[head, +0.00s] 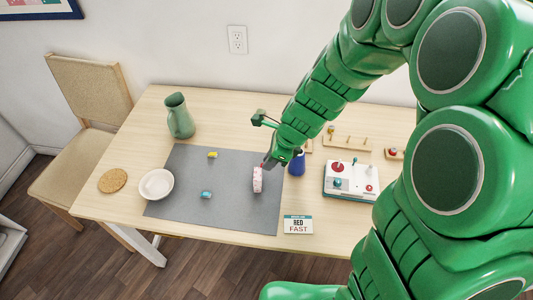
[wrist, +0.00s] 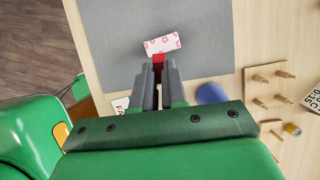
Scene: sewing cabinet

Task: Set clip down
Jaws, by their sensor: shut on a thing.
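My gripper (head: 267,163) is over the right part of the grey mat (head: 180,207). In the wrist view its fingers (wrist: 159,70) are shut on a small red clip (wrist: 158,58), which shows at the fingertips. Just beyond the clip is a white piece with a pink pattern (wrist: 162,44). This patterned piece also shows in the head view (head: 257,180), on the mat below the fingertips. I cannot tell whether the clip touches it. A yellow clip (head: 212,155) and a blue clip (head: 206,194) lie apart on the mat. The red clip is not clear in the head view.
A white bowl (head: 156,185) sits at the mat's left edge, near a cork disc (head: 112,180) and a green jug (head: 180,118). A blue cylinder (head: 297,166), a control box (head: 351,182), a card (head: 298,224) and a peg rack (head: 346,142) stand right.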

